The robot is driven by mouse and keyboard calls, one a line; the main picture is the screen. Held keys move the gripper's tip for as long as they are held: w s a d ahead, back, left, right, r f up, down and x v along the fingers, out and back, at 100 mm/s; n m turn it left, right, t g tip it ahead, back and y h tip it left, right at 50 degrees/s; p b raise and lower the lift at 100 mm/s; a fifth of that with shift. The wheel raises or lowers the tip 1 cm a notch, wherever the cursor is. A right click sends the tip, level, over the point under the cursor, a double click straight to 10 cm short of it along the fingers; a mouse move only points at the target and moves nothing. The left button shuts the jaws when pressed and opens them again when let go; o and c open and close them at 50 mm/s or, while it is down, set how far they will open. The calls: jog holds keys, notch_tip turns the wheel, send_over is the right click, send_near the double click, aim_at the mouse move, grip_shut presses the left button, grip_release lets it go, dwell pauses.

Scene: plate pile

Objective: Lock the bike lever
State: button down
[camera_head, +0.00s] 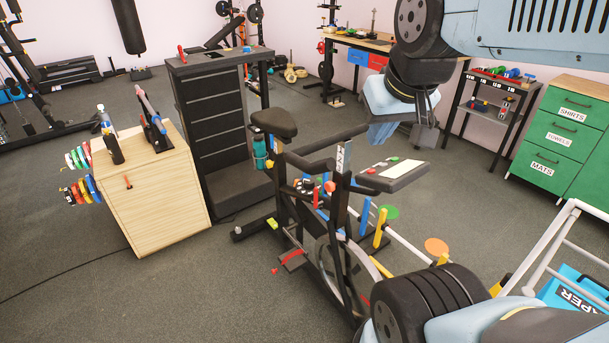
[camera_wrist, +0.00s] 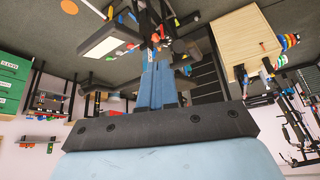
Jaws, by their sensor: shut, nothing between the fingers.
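The black exercise bike (camera_head: 274,123) stands upright in the middle of the head view, with its handlebars and a flat console (camera_head: 392,175) facing right. Small coloured parts sit on its frame, including a red knob (camera_head: 330,187) and a yellow upright handle (camera_head: 381,228); I cannot tell which one is the lever or how it is set. My gripper (camera_head: 378,143) hangs above and behind the console, apart from the bike. In the wrist view its blue fingers (camera_wrist: 157,72) are together and empty, pointing towards the bike, which shows upside down with its console (camera_wrist: 110,35).
A wooden cabinet (camera_head: 155,190) and a dark drawer tower (camera_head: 215,115) stand left of the bike. A green drawer unit (camera_head: 560,140) and a dark rack (camera_head: 490,105) are at the right. A white metal frame (camera_head: 545,245) is at the lower right.

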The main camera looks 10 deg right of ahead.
jog(key=w+a+f+n+g+h, duration=0.15)
jog(key=w+n, duration=0.45)
jog(key=w, duration=0.8)
jog(key=w+f+n+g+y, duration=0.1)
jog(key=w+f+n+g, duration=0.3)
jog(key=w, duration=1.1)
jog(key=w+a+f+n+g, duration=0.1)
jog(key=w+f+n+g, duration=0.1)
jog(key=w+f+n, duration=0.4)
jog(key=w+f+n+g+h, duration=0.1)
jog(key=w+f+n, duration=0.5)
jog(key=w+f, duration=0.8)
notch_tip(320, 180, down, 8)
jog(key=shift+a+n+g, duration=0.3)
jog(key=shift+a+g, duration=0.05)
jog(key=shift+g, duration=0.2)
